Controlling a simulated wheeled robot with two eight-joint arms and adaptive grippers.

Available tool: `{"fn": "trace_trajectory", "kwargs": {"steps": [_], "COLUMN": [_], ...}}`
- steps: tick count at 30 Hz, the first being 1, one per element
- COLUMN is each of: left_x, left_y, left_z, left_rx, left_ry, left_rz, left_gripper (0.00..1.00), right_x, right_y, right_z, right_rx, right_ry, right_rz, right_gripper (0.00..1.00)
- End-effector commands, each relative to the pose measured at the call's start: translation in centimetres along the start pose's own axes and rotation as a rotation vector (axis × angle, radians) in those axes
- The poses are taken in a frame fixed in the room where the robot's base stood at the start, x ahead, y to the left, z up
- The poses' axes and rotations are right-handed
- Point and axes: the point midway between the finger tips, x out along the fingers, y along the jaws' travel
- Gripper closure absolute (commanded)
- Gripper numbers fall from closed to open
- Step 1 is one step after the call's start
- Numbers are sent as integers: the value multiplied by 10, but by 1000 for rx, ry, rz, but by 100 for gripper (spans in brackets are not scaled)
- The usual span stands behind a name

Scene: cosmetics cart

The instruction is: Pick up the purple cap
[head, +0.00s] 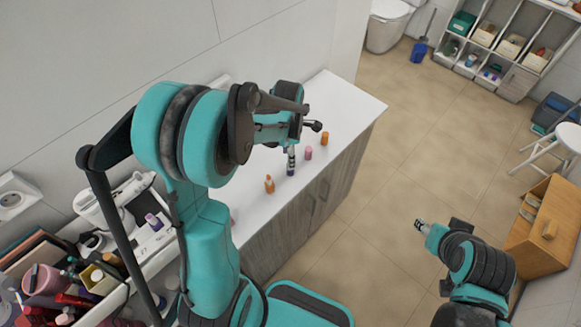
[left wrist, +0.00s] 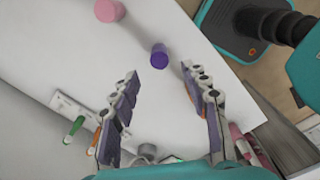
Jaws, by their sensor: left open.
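The purple cap (left wrist: 159,56) stands on the white countertop in the left wrist view, just beyond the fingertips and roughly centred between them. In the head view the purple cap (head: 290,171) shows as a small dark purple shape just below my left gripper (head: 291,152). My left gripper also shows in the left wrist view (left wrist: 161,75), with its two fingers apart and nothing between them. My right gripper (head: 421,226) is over the floor at the right, away from the counter; its fingers are too small to read.
The pink cap (left wrist: 108,10) is also near the top of the left wrist view. Cluttered cosmetics (head: 50,280) fill the lower left.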

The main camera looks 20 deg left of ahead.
Motion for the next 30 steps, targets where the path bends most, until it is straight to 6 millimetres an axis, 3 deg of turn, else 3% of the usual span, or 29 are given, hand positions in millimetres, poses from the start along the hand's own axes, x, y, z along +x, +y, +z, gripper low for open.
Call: {"fn": "trace_trajectory", "kwargs": {"steps": [10, 19, 20, 24, 30], "left_x": [51, 56, 56, 56, 56], "left_y": [-1, -1, -1, -1, -1], "left_z": [4, 4, 4, 4, 4], "left_rx": [4, 4, 4, 4, 4], "left_ry": [-1, -1, -1, -1, -1], "left_rz": [1, 1, 1, 1, 2], "left_gripper": [54, 54, 57, 89, 90], "right_x": [13, 13, 13, 13, 13], "right_y": [0, 0, 0, 0, 0], "right_z": [9, 9, 9, 9, 9], "right_rx": [0, 0, 0, 0, 0], "right_ry": [0, 0, 0, 0, 0], "right_rz": [0, 0, 0, 0, 0], "right_gripper": [54, 54, 54, 54, 54]}}
